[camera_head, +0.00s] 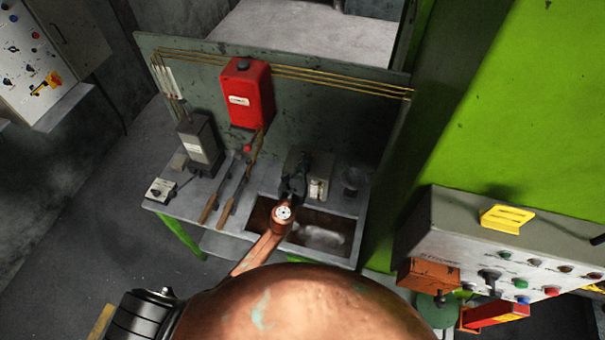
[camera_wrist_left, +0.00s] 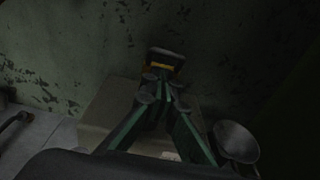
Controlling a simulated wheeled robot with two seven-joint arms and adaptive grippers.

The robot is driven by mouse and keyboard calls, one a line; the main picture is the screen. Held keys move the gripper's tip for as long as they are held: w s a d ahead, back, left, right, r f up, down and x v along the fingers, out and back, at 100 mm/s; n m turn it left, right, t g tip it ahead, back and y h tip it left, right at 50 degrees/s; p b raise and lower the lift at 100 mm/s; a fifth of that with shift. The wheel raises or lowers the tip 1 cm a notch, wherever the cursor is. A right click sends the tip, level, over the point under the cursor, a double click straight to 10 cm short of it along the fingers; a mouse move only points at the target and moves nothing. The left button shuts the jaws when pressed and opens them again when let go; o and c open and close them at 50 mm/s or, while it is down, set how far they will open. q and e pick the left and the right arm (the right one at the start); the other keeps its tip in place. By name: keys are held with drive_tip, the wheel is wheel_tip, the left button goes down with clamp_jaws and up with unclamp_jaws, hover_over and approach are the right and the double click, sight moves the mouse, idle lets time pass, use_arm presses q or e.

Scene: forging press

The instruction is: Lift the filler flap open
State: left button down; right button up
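My left gripper (camera_head: 297,165) is over the bench, at a small grey box (camera_head: 318,174) with a pale label. In the left wrist view its green-tinted fingers (camera_wrist_left: 165,82) run together at the tips, above the pale box top (camera_wrist_left: 105,107). A small dark piece with a yellow band (camera_wrist_left: 165,59) shows at the tips; I cannot tell whether it is part of the fingers or the flap. The gripper hides much of the box, and I cannot make out a separate filler flap. My right gripper is not in view.
A red box (camera_head: 249,95) hangs on the back panel. A grey box (camera_head: 199,140), long-handled tools (camera_head: 236,188) and a small cup (camera_head: 352,181) are on the bench. A sunken basin (camera_head: 325,238) lies in front. A control panel (camera_head: 520,255) stands right.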

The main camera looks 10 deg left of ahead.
use_arm(q)
drive_tip(key=shift+w+d+b, duration=0.1)
drive_tip(key=shift+w+b, duration=0.45)
drive_tip(key=shift+w, duration=1.95)
drive_tip(key=shift+s, duration=0.2)
drive_tip(key=shift+s+r+p, duration=0.15)
drive_tip(key=shift+s+p, duration=0.35)
drive_tip(key=shift+s, duration=0.9)
drive_tip(key=shift+s+r+p, duration=0.1)
drive_tip(key=shift+s+p, duration=0.4)
drive_tip(key=shift+s, duration=0.85)
drive_tip(key=s+p, duration=0.1)
drive_tip(key=s, duration=0.6)
drive_tip(key=shift+a+r, duration=0.25)
drive_tip(key=shift+s+d, duration=0.1)
